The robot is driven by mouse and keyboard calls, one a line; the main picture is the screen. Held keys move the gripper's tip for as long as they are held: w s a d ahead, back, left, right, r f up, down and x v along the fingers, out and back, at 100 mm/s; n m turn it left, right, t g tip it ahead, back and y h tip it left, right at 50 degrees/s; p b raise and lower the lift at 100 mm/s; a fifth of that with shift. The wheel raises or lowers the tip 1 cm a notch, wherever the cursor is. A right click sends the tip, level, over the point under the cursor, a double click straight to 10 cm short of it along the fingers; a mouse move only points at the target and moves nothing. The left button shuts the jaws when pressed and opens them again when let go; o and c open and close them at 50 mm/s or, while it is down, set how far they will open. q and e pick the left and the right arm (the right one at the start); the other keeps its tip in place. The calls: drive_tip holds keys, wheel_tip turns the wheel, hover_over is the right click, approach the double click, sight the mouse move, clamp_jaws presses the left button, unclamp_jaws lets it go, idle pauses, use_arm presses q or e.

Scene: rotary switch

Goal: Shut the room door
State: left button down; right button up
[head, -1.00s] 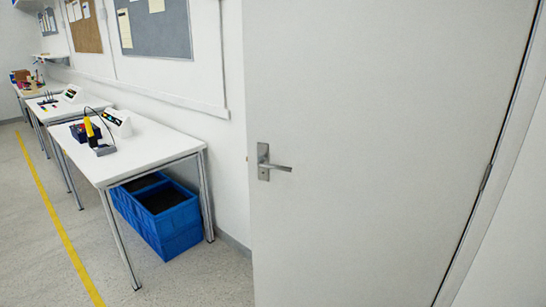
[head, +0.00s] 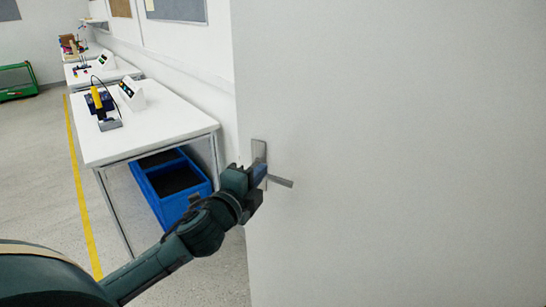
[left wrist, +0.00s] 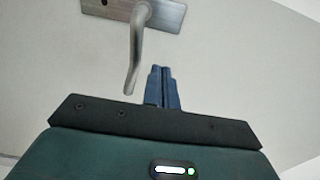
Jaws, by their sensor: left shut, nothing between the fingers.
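The white room door (head: 390,150) fills the right half of the head view and stands open at an angle to the wall with the benches. Its silver lever handle (head: 279,181) on a metal plate sits near the door's left edge. My left gripper (head: 260,173) is at the handle plate and partly covers it. In the left wrist view the blue fingers (left wrist: 162,88) are shut and empty, pointing at the door face beside the lever (left wrist: 135,50). A small gap shows between fingers and lever; whether the fingertips touch the door I cannot tell. My right gripper is out of view.
A white workbench (head: 150,120) with a yellow-handled tool and a small control box stands left of the door. Blue crates (head: 172,185) are under it. A yellow line (head: 80,190) runs along the open floor, and a green object (head: 17,82) lies far left.

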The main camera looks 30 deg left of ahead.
sight(278, 153)
use_arm(q)
drive_tip(key=w, duration=0.5)
drive_tip(key=shift+w+a+p, duration=0.15)
drive_tip(key=shift+w+p, duration=0.2)
drive_tip(key=shift+p, duration=0.05)
drive_tip(key=shift+w, duration=0.6)
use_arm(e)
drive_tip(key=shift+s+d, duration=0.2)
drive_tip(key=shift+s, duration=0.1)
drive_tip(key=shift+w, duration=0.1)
use_arm(q)
drive_tip(key=shift+w, duration=0.1)
